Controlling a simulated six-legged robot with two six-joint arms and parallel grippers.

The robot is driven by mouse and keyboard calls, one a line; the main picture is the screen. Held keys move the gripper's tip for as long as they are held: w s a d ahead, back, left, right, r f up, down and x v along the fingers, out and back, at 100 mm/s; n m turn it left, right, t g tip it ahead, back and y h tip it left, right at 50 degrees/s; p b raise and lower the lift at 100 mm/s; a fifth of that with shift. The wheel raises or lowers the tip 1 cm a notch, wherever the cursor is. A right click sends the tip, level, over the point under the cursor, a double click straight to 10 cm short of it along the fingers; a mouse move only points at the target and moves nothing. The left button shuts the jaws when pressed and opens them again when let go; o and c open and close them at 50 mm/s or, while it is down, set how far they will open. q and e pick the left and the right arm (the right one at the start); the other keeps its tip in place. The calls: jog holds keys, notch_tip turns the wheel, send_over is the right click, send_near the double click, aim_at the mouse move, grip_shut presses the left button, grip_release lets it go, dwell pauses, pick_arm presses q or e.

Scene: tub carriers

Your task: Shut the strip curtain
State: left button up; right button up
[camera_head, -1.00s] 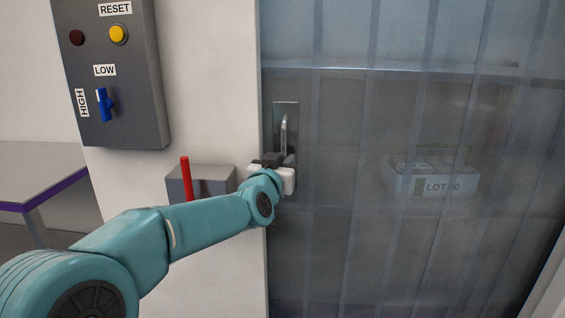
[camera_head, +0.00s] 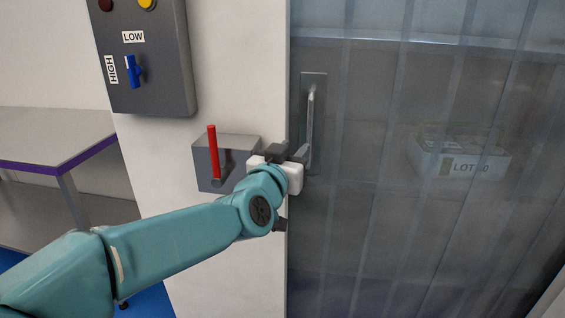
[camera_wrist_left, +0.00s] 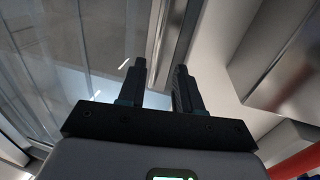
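The strip curtain (camera_head: 400,200) is a sheet of translucent grey-blue strips. It hangs across the doorway, its left edge up against the pale wall. An upright metal handle (camera_head: 310,125) on a dark plate is near that edge. My left gripper (camera_head: 289,152) is just left of the handle's lower end, in front of the wall edge. In the left wrist view its two dark fingers (camera_wrist_left: 159,85) stand apart with nothing held between them. The strips fill the left of that view. I cannot tell whether a finger touches the handle. My right gripper is not in view.
A grey box with a red lever (camera_head: 212,152) is on the wall just left of my gripper. A control panel (camera_head: 150,60) with a blue switch is above it. A table (camera_head: 50,135) stands at left. A tub labelled LOT (camera_head: 460,165) shows behind the strips.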

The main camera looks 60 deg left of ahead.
pick_arm(q)
jog(key=p+v, duration=0.1)
jog(key=v, duration=0.5)
jog(key=shift+d, duration=0.2)
jog(key=shift+s, duration=0.1)
